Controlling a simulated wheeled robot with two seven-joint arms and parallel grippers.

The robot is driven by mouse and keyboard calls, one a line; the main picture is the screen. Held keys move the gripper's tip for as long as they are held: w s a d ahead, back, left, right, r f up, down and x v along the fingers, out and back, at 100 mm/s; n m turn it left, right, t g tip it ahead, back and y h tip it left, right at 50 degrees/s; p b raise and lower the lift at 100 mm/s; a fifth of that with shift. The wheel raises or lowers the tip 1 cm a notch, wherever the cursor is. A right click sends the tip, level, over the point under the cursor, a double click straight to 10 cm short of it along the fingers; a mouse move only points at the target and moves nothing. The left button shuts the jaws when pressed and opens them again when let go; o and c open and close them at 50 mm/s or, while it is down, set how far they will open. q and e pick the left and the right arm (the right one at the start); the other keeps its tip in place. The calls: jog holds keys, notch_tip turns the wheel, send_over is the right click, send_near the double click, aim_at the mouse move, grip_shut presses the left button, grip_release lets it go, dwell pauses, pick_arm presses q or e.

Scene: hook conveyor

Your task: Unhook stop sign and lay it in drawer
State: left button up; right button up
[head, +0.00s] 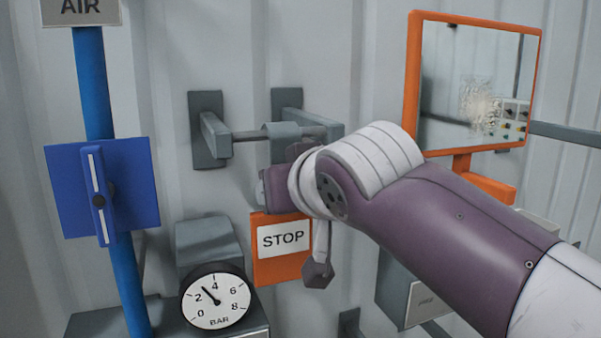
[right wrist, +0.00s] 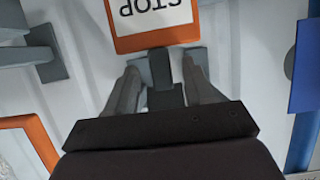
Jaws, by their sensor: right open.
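The stop sign (head: 283,250) is an orange plate with a white STOP label, upright below the grey rail and its hanger in the head view. It also shows upside down at the top of the right wrist view (right wrist: 153,40). My right gripper (right wrist: 162,72) is open, its two fingers on either side of a grey hanger piece (right wrist: 165,92) by the sign's edge. I cannot tell whether the fingers touch it. In the head view my right wrist hides the fingers and part of the hanger. My left gripper is not in view. No open drawer can be made out.
A grey rail (head: 245,135) on wall brackets runs above the sign. A pressure gauge (head: 217,300) stands below left, and a blue valve plate (head: 140,185) is on the blue pipe at left. An orange-framed mirror (head: 412,70) and a grey box (head: 392,290) are at right.

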jog(key=shift+w+f, duration=0.3)
jog(key=shift+w, duration=0.55)
jog(key=shift+s+a+f, duration=0.15)
jog(key=shift+a, duration=0.45)
jog(key=shift+d, duration=0.3)
grip_shut()
jog(key=c, duration=0.8)
grip_release()
jog(key=shift+c, duration=0.2)
grip_shut()
jog(key=shift+a, duration=0.15)
